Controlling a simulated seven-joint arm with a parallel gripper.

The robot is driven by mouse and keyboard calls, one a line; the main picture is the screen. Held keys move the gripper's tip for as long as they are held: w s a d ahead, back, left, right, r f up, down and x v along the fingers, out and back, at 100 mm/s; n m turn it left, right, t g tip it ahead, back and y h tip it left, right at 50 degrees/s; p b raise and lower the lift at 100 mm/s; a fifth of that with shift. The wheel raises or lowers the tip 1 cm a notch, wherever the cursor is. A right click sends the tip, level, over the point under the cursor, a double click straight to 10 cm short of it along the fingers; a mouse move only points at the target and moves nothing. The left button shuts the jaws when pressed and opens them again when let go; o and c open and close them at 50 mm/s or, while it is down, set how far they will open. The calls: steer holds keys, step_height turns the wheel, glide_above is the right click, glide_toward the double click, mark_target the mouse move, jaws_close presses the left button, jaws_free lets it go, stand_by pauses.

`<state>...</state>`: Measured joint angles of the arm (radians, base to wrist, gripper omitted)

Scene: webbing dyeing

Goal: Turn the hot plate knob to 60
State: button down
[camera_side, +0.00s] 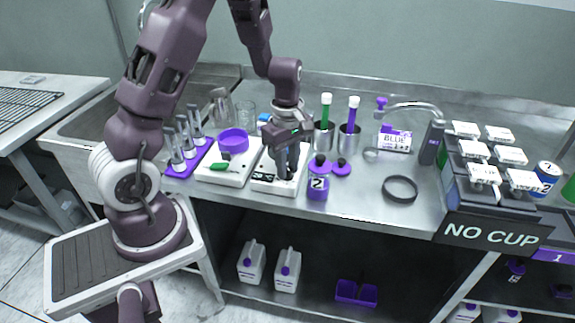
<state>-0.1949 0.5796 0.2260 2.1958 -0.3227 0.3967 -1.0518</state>
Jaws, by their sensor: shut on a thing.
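The hot plate (262,186) is a white, flat unit with dark markings on its front, on the steel bench left of centre. My gripper (291,176) points down over its right front part, with the fingers low and closed together on the knob. The knob itself is hidden by the fingers, and its setting and any 60 mark are too small to read.
Left of it is a white unit (240,178) with a purple dish (233,140) and a green item. Close on the right are a purple bottle marked 2 (318,187) and purple lids (341,168). A black ring (400,189) lies further right, with clear bench around it.

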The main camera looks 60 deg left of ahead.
steer(key=m, duration=0.5)
steer(key=shift+m, duration=0.3)
steer(key=m, duration=0.9)
steer(key=shift+m, duration=0.4)
steer(key=m, duration=0.4)
steer(key=shift+m, duration=0.3)
steer(key=c, duration=1.2)
jaws_free()
steer(key=shift+r, duration=0.1)
